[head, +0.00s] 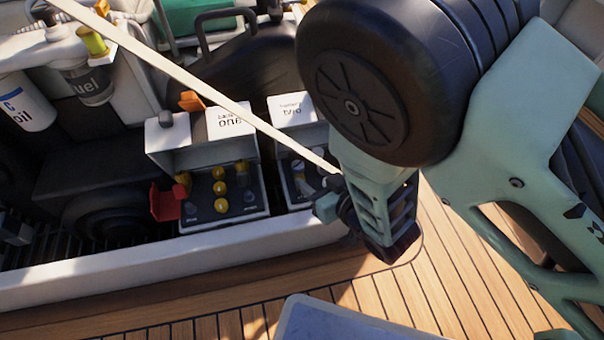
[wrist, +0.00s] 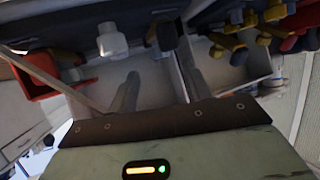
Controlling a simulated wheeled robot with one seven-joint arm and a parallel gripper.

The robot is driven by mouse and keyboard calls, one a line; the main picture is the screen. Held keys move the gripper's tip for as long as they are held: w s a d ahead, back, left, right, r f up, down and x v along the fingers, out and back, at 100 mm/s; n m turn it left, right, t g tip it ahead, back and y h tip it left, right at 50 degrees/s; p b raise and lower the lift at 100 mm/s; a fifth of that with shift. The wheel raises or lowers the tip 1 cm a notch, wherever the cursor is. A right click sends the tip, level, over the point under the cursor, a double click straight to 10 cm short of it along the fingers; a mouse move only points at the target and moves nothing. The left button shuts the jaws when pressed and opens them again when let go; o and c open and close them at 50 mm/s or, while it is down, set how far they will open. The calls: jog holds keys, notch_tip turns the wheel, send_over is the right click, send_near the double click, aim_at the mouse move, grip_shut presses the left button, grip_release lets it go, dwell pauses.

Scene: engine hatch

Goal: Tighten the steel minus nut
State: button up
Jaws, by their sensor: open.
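My gripper (head: 336,204) is at the right-hand battery box (head: 296,185), over its right side, and partly hides it. In the wrist view my gripper (wrist: 158,68) has its two fingers spread apart with nothing between them. A pale steel-coloured nut (wrist: 112,42) shows beyond the left fingertip, and a dark grey knob (wrist: 166,36) lies just beyond the gap. I cannot tell which of these is the minus nut, as no minus mark is readable. In the head view, small pale fittings (head: 299,167) show on the right-hand box.
The left-hand battery box (head: 224,205) carries several brass-yellow nuts (head: 219,188); yellow parts also show in the wrist view (wrist: 240,38). A red cover (head: 166,203) stands at its left. A pale strap (head: 200,82) crosses the hatch diagonally. The white hatch rim (head: 170,262) borders wooden deck.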

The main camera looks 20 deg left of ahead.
aim_at(300, 168)
jog(key=b+x, duration=0.2)
jog(key=x, duration=0.2)
jog(key=shift+w+a+f, duration=0.2)
jog(key=shift+a+f, duration=0.05)
jog(key=shift+f, duration=0.05)
jog(key=shift+w+a+f, duration=0.1)
jog(key=shift+w+a, duration=0.35)
jog(key=shift+a, duration=0.1)
jog(key=c, duration=1)
